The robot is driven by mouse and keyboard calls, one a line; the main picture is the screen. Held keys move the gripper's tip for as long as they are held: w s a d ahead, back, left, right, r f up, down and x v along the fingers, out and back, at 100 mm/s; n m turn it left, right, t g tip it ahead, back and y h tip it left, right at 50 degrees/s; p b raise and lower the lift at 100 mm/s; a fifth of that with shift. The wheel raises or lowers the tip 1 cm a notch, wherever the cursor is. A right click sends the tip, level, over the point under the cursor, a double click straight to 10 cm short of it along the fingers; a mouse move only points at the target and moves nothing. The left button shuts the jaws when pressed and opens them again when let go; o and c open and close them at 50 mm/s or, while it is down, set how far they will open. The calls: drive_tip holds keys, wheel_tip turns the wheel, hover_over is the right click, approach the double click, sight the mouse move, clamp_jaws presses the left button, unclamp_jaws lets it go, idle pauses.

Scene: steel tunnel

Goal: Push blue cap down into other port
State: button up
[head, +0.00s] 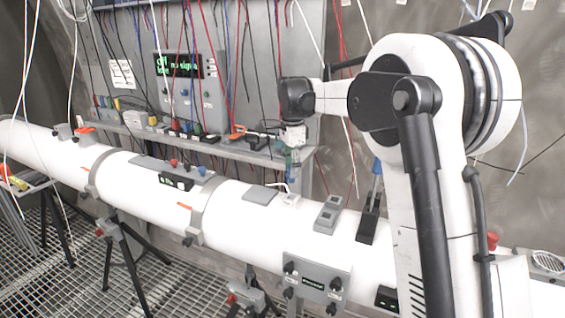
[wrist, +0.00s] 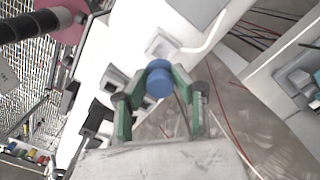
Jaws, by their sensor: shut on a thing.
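The blue cap (wrist: 159,78) is round and sits between the green fingertips of my gripper (wrist: 160,82) in the wrist view. My gripper is shut on it. In the head view my gripper (head: 291,155) points down above the white pipe, near the back shelf, and the cap cannot be made out clearly there. Below and beyond the cap is a small white box (wrist: 162,43) with a white cable; it also shows on the pipe in the head view (head: 289,200). I cannot tell which fitting is the other port.
The long white pipe (head: 150,180) runs across the scene. A black fitting with a blue handle (head: 371,210) stands right of the grey fittings. A grey shelf (head: 225,148) with connectors and hanging wires lies behind. A grey valve panel (head: 317,281) is on the pipe's front.

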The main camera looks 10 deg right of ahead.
drive_tip(key=shift+w+d, duration=0.15)
drive_tip(key=shift+f, duration=0.15)
drive_tip(key=shift+d+f, duration=0.1)
drive_tip(key=shift+f, duration=0.1)
drive_tip(key=shift+f+b, duration=1.85)
drive_tip(key=shift+f, duration=1.65)
drive_tip(key=o, duration=1.1)
